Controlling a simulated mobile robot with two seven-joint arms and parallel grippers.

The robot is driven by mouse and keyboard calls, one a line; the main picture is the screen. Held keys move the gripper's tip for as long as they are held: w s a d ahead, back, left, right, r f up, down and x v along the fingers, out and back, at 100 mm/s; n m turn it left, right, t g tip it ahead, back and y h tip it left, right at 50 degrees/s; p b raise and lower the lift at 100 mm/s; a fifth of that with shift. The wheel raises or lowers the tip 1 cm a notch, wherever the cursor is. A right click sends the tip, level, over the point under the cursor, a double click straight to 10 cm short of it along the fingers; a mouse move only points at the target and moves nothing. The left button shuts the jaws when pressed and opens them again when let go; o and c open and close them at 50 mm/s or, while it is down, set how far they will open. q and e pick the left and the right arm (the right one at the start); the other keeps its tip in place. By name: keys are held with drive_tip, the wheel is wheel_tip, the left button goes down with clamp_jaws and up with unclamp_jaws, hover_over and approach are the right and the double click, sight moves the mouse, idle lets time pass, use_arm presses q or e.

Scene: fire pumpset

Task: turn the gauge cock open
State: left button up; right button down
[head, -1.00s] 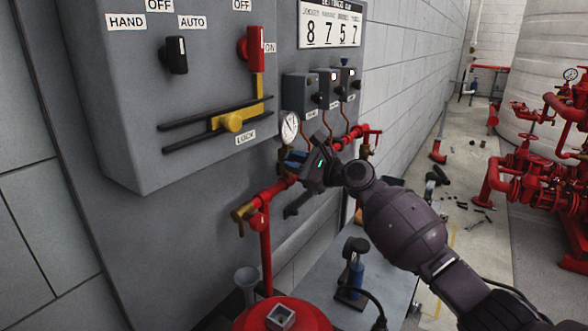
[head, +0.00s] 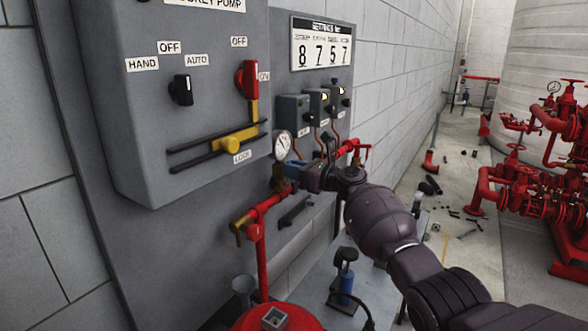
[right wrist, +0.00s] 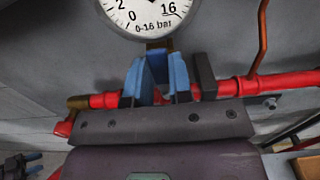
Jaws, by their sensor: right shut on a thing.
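The round white pressure gauge (head: 283,146) stands above the red pipe on the grey panel. Its dial also shows at the top of the right wrist view (right wrist: 152,14). The gauge cock (head: 279,179) is the small brass fitting under the gauge; its handle is mostly hidden by my gripper. My right gripper (head: 291,169) is at the cock, just below the gauge. Its blue fingers (right wrist: 156,80) are close together around the cock's handle, in front of the red pipe. My left gripper is not in view.
The red pipe (head: 268,204) runs behind the gripper, with a brass valve (head: 240,227) at its left. Small grey boxes (head: 293,112) with thin copper tubes sit just above. The control cabinet (head: 130,110) juts out at left. Red pump pipework (head: 530,185) stands at right.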

drive_tip(key=shift+f, duration=0.1)
idle(0.3)
drive_tip(key=c, duration=1.2)
unclamp_jaws()
drive_tip(key=shift+o, duration=0.9)
drive_tip(key=shift+d, duration=0.15)
drive_tip(key=p+v, duration=0.1)
drive_tip(key=v, duration=0.9)
drive_tip(key=shift+s+d, duration=0.25)
